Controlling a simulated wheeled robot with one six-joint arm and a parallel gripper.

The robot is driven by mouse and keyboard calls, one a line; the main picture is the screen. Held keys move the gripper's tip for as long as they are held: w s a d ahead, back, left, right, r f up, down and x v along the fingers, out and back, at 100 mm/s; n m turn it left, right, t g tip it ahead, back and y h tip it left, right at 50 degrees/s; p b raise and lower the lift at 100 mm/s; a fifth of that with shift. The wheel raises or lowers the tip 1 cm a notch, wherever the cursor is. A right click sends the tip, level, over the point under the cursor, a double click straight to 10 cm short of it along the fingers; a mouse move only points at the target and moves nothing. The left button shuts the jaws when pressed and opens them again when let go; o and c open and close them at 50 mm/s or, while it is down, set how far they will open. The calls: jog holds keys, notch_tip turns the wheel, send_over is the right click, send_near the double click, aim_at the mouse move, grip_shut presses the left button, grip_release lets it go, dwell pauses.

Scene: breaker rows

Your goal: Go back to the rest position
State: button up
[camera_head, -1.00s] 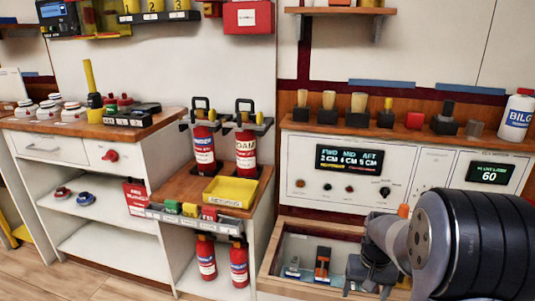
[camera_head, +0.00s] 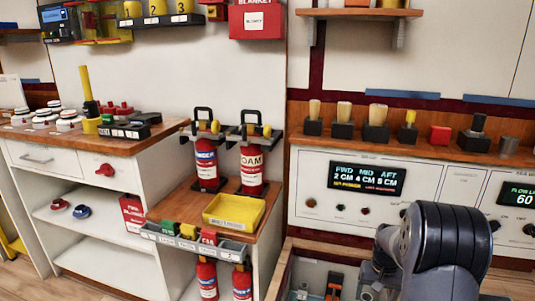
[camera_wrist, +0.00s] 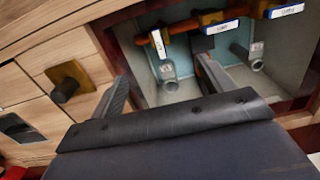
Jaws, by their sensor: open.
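My gripper (camera_wrist: 165,72) is open and empty in the wrist view, its two dark fingers spread above an open box with a pale blue-grey inside (camera_wrist: 185,90). In the head view my dark arm and wrist fill the lower right, in front of the console. My fingertips are cut off by the lower edge there.
A white console (camera_head: 320,210) with a lit display stands behind the arm, under a wooden shelf with several levers. Two fire extinguishers (camera_head: 207,165) and a yellow tray (camera_head: 235,209) are to the left. A wooden panel with a dark knob (camera_wrist: 66,88) adjoins the box.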

notch_tip(320, 180, down, 9)
jog(key=b, duration=0.3)
jog(key=shift+s+f+b, duration=0.1)
jog(key=shift+s+b, duration=0.05)
jog(key=shift+b, duration=0.2)
jog(key=shift+f, duration=0.3)
jog(key=shift+r+m+p, duration=0.2)
jog(key=shift+m+p, duration=0.35)
jog(key=shift+m, duration=0.05)
jog(key=m+p, duration=0.2)
jog(key=m, duration=0.2)
jog(key=shift+m, duration=0.3)
jog(key=m+p, duration=0.2)
jog(key=m, duration=0.1)
jog(key=shift+m, duration=0.4)
jog(key=shift+f+m+p, duration=0.15)
jog(key=shift+m+p, duration=0.25)
jog(key=shift+m, duration=1.4)
